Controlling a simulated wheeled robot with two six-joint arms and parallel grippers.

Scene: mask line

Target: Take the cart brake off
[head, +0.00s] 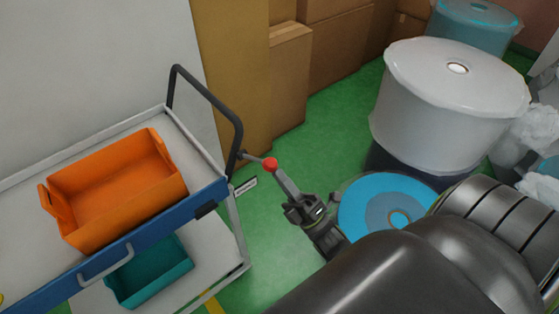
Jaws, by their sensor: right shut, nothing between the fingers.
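The cart (225,188) stands at the left, with a blue edge rail and a dark push handle (205,92). A short grey brake lever (250,157) with a red knob (270,164) sticks out from the cart's right end, near the foot of the handle. My right gripper (281,177) is shut and empty. Its fingertips are right at the lower right side of the red knob; I cannot tell whether they touch it. A small label plate (245,186) is on the cart's end below the lever. My left gripper is not in view.
An orange bin (115,190) sits on the cart's top and a teal bin (150,275) on its lower shelf. Cardboard boxes (290,75) line the back. Green floor (325,140) is clear between.

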